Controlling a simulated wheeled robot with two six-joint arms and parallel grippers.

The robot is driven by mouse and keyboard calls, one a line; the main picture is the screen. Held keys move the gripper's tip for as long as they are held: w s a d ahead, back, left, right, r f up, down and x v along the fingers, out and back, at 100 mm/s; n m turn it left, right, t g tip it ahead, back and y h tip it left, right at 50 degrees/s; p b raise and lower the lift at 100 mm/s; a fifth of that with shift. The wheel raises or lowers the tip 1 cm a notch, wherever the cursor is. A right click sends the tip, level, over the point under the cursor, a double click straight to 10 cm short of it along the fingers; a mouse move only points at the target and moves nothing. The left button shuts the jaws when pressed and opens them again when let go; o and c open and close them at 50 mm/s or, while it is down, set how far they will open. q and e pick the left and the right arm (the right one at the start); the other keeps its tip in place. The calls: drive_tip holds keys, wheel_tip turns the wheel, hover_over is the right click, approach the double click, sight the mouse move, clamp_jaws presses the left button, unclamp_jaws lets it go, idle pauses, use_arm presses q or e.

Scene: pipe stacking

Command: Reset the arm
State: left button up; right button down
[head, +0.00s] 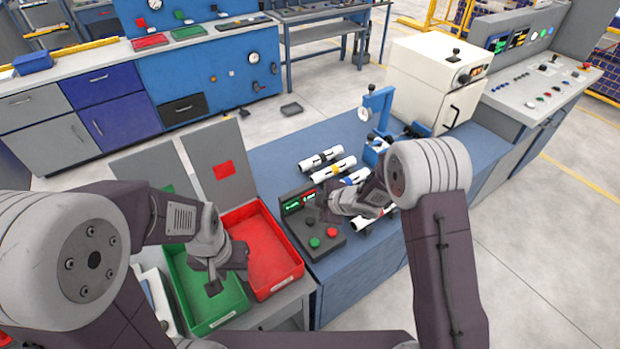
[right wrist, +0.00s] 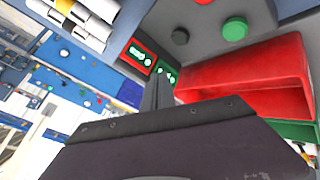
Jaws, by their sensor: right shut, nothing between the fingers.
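My right gripper (head: 322,207) is over the control box on the blue bench. In the right wrist view its fingers (right wrist: 158,88) are together with nothing between them. My left gripper (head: 228,272) hangs over the green tray (head: 232,315), near the red tray; its finger gap is unclear. White pipes with coloured bands lie on the bench: one with dark bands (head: 321,159) and one with a yellow band (head: 333,169). Others are partly hidden behind my right arm. Pipes also show at the top left of the right wrist view (right wrist: 85,18).
The control box (head: 325,250) has green and red buttons and a lit display. A red tray (head: 292,272) stands beside the green tray. A blue press-like stand (head: 377,105) and a white cabinet machine (head: 425,85) stand further back on the bench.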

drive_tip(key=shift+w+d+r, duration=0.1)
drive_tip(key=shift+r, duration=0.05)
wheel_tip(320, 180, up, 8)
drive_tip(key=w+d+t, duration=0.2)
drive_tip(key=s+d+r+m+h, duration=0.3)
drive_tip(key=s+d+m+h, duration=0.2)
drive_tip(key=d+m, duration=0.5)
drive_tip(key=s+d+f+m+g, duration=0.1)
drive_tip(key=s+f+m+g, duration=0.1)
drive_tip(key=s, duration=0.5)
drive_tip(key=s+d+f+m+g+h, duration=0.1)
drive_tip(key=s+d+f+m+g, duration=0.1)
drive_tip(key=s, duration=0.5)
drive_tip(key=s+d+f+m+g, duration=0.1)
drive_tip(key=s+f+m+g, duration=0.2)
drive_tip(key=s, duration=0.3)
drive_tip(key=shift+s+d+m, duration=0.35)
drive_tip(key=shift+s+m, duration=0.05)
drive_tip(key=shift+m, duration=0.2)
